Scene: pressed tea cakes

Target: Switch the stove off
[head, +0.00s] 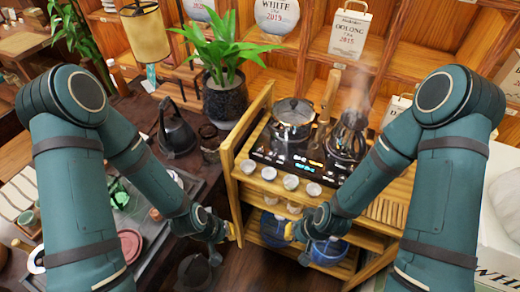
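The stove (272,153) is a dark flat panel with small lit marks, set on top of a wooden cart. A steel pot with a lid (293,115) stands on its left part. A dark kettle (346,136) stands on its right part, with steam rising above it. My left gripper (230,234) is low in front of the cart's left side, apart from the stove. My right gripper (292,232) is low in front of the cart's shelves, below the stove. Both grippers are small in the picture and I cannot tell their finger opening.
Several small white cups (291,182) line the cart's front edge. Blue containers (327,251) sit on its lower shelf. A dark table (150,120) at left holds a black kettle (177,133), a potted plant (225,98) and a lamp (146,38). A white box (500,225) stands at right.

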